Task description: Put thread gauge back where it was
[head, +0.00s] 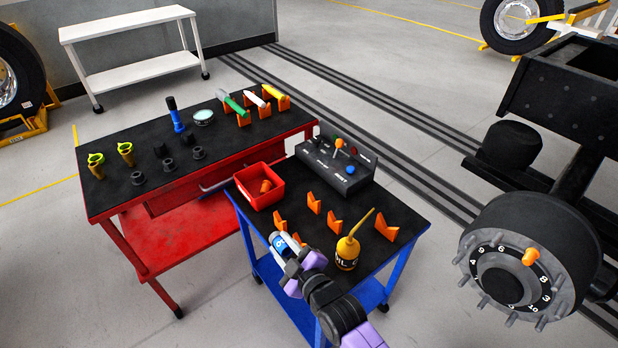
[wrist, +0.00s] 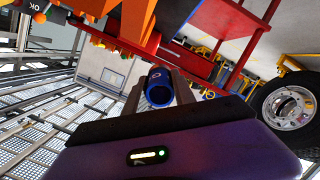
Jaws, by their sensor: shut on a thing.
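My gripper (head: 287,251) is shut on a small blue and white cylindrical thing, which I take to be the thread gauge (head: 279,243). It is at the front left edge of the blue cart's black top (head: 368,259), close to orange V-shaped holders. In the wrist view the gauge's round blue end (wrist: 158,88) shows between the fingers. Several orange holders, such as one (head: 314,204) near the middle and one (head: 335,222) to its right, stand empty on the cart. I cannot tell whether the gauge touches a holder.
A yellow oil can (head: 347,253) stands right of my gripper. A red bin (head: 260,187) and a grey console (head: 335,172) are at the cart's back. A red table (head: 100,203) with tools is on the left. The wheel hub (head: 508,275) is at right.

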